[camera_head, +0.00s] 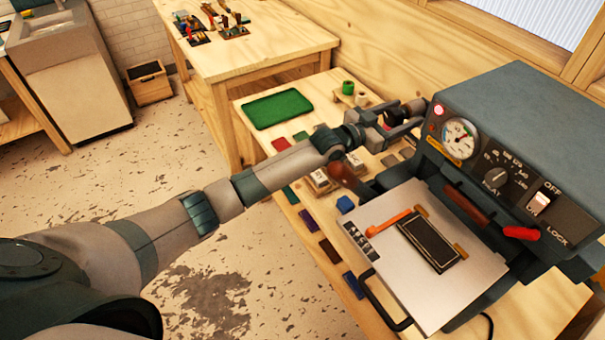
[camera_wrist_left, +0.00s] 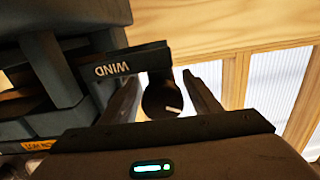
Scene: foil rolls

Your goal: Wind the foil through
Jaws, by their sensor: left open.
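The grey foil machine (camera_head: 490,110) stands at the right of the bench, with a dial, a knob and an OFF/LOCK switch on its front. My left gripper (camera_head: 408,112) is at the machine's far left side. In the left wrist view, my left gripper (camera_wrist_left: 160,82) is open, with a finger on each side of a dark round knob (camera_wrist_left: 162,98); I cannot tell whether they touch it. A dark bracket marked WIND (camera_wrist_left: 130,62) is beside the knob. Any foil inside the machine cannot be made out clearly. My right gripper is not in view.
A white plate (camera_head: 385,262) with a dark framed block (camera_head: 430,240) extends from the machine's front. A green mat (camera_head: 277,109), small green and white rolls (camera_head: 348,88) and several coloured pieces lie on the bench. A wooden wall with windows is close behind the machine.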

